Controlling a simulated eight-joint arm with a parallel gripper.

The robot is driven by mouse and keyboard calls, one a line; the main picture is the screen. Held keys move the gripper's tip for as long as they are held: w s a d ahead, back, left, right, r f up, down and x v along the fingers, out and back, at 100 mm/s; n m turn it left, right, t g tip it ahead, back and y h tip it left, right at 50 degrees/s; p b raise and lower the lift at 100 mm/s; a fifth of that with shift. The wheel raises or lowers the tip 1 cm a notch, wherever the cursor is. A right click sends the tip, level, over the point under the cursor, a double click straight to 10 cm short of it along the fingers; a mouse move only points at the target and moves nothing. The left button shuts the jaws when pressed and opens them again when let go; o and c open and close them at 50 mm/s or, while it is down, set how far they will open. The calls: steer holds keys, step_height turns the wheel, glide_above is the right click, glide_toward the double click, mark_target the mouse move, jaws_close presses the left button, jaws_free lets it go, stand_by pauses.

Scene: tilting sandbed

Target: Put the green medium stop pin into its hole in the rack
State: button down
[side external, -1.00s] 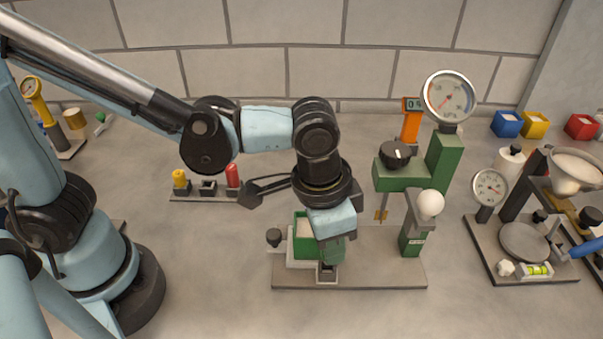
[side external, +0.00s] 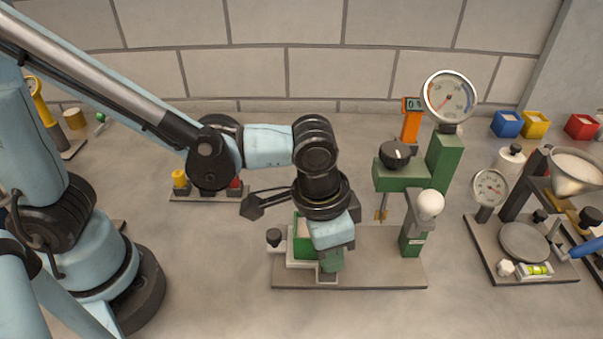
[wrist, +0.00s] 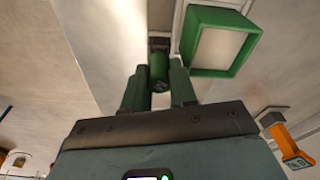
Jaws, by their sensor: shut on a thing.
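The green stop pin (wrist: 159,67) shows in the wrist view as a short green cylinder between the two green fingers of my gripper (wrist: 159,84). The fingers are shut on it. In the side external view my gripper (side external: 331,259) points down just above a small grey block (side external: 327,279) at the front of the green machine's base. Whether the pin is still seated in that block cannot be told. The rack (side external: 207,196) stands to the left behind, with a yellow pin (side external: 180,179) and a red pin (side external: 235,183). Its middle is partly hidden by my arm.
A green open box (wrist: 190,55) of pale sand is close beside my fingers. Bare bench lies between the base plate and the rack.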

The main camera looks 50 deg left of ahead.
steer(key=shift+f, duration=0.6)
steer(key=c, duration=0.8)
jaws_free()
steer(key=shift+a+r, duration=0.1)
steer(key=r, duration=0.4)
steer(key=s+r, duration=0.1)
steer(key=r, duration=0.6)
steer(key=shift+s+a+r, duration=0.35)
steer(key=w+a+f+n+t, duration=0.1)
steer(key=a+n+t, duration=0.1)
steer(key=a, duration=0.5)
steer(key=w+a+f+n+t, duration=0.1)
steer(key=a+n, duration=0.1)
steer(key=a, duration=0.4)
steer(key=w+a+f+n+t, duration=0.1)
steer(key=a+n+t, duration=0.1)
steer(key=a, duration=0.5)
steer(key=shift+w+a+f+t+y, duration=0.1)
steer(key=shift+w+a+t+y, duration=0.05)
steer(key=shift+a+t+y, duration=0.2)
